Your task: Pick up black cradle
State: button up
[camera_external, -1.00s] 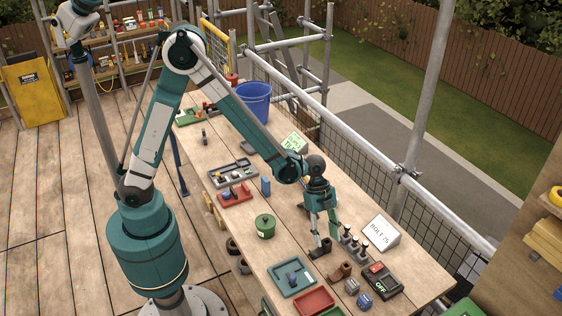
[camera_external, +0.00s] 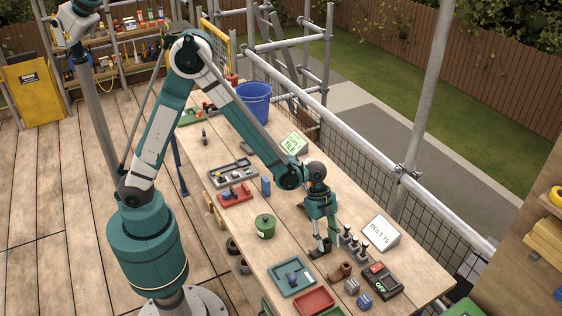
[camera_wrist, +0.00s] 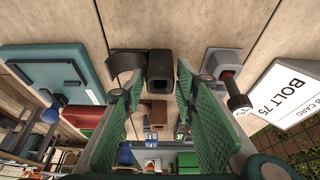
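The black cradle (camera_external: 319,252) lies on the wooden table, a dark piece with a curved part at its left and a boxy part. In the wrist view the boxy part of the cradle (camera_wrist: 160,70) shows between the tips of my green-padded fingers, and the curved part lies beside the left fingertip. My gripper (camera_external: 328,246) points down at the cradle in the external view. In the wrist view my gripper (camera_wrist: 160,82) is open, with gaps visible beside the boxy part. I cannot tell whether a finger touches it.
A brown cradle-like piece (camera_external: 341,271) lies close by at the front right. Bolts in grey holders (camera_external: 356,243) and a white "BOLT 75" card (camera_external: 381,232) stand to the right.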

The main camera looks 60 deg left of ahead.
jog(key=c, duration=0.6)
jog(key=shift+o, duration=0.2)
jog(key=shift+r, duration=0.2)
notch_tip(320, 180, up, 10)
jog(key=p, duration=0.1)
jog(key=shift+f, duration=0.15)
dwell(0.6)
